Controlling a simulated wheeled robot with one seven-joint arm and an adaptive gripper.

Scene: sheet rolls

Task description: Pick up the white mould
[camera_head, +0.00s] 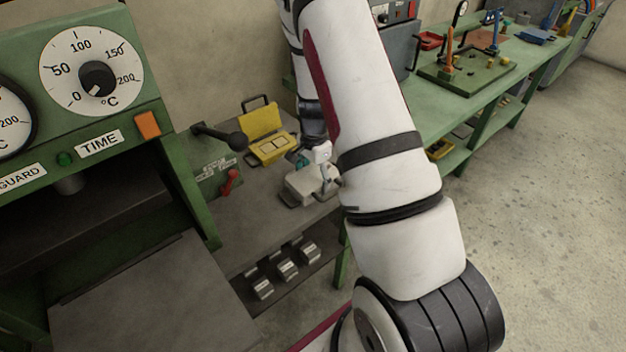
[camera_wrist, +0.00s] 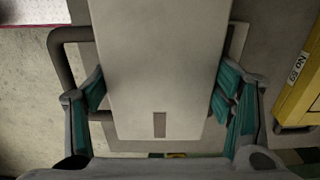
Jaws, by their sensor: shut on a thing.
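The white mould (camera_head: 301,186) is a pale, flat block on the grey shelf beside the green press, partly hidden by my gripper and arm. In the wrist view the white mould (camera_wrist: 160,70) fills the middle as a pale slab with a small grey slot at its near end. A dark bar handle shows at its sides. My gripper (camera_head: 325,178) is at the mould. In the wrist view the teal-padded fingers of my gripper (camera_wrist: 160,100) stand on either side of the slab and are shut on it. I cannot tell whether it is clear of the shelf.
A yellow mould (camera_head: 266,142) with a dark handle lies behind; its edge shows at right in the wrist view (camera_wrist: 300,90). A black-knobbed lever (camera_head: 220,134) and a red lever (camera_head: 229,183) are close at left. Several small metal blocks (camera_head: 287,270) sit on the lower shelf.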

